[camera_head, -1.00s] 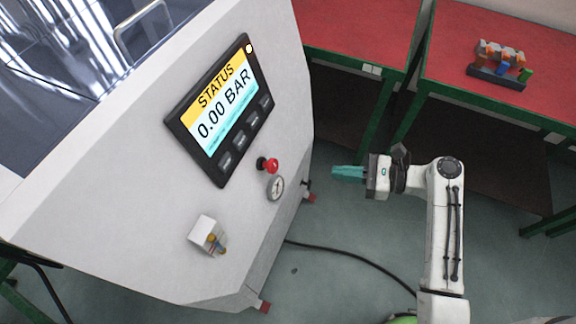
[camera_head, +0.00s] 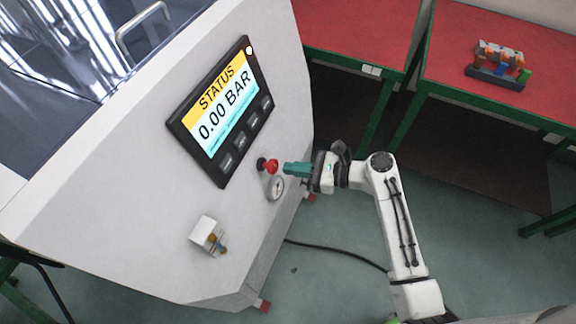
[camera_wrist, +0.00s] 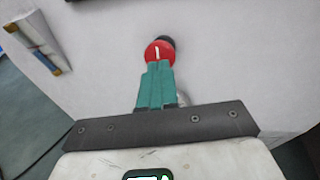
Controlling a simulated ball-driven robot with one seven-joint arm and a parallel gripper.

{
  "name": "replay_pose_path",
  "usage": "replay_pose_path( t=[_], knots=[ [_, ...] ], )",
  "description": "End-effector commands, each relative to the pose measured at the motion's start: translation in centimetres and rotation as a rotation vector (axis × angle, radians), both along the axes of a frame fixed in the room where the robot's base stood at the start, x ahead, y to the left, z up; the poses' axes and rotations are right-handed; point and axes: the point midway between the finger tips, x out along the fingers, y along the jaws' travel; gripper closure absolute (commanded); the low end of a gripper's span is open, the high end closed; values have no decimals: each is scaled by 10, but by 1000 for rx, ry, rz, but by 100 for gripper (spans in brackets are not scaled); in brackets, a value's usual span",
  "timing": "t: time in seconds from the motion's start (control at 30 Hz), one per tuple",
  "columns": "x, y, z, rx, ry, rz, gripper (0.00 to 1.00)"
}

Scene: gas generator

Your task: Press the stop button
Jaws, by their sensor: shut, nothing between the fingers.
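The red stop button (camera_head: 271,166) sits on a black base on the sloped front panel of the white machine (camera_head: 150,215), below the display. My gripper (camera_head: 288,169) is shut and empty, its teal fingers pointing left at the button. In the head view the tips are very close to the button's right side. In the wrist view the red button (camera_wrist: 160,52) is just beyond the fingertips of my gripper (camera_wrist: 158,66), which overlap its lower part. I cannot tell whether they touch.
The display (camera_head: 222,110) reads STATUS 0.00 BAR. A round gauge (camera_head: 275,188) is just below the button, and a white box with a brass fitting (camera_head: 208,235) is lower left. Red-topped tables (camera_head: 455,50) stand behind, and a black cable (camera_head: 335,250) lies on the floor.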

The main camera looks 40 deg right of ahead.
Motion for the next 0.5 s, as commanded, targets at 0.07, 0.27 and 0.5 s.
replay_pose_path(
  t=[0.07,0.27,0.5],
  knots=[
    [7,5,-1,-1,0,1,100],
    [14,10,-4,-1,1,0,100],
    [14,10,-4,0,0,0,100]
  ],
)
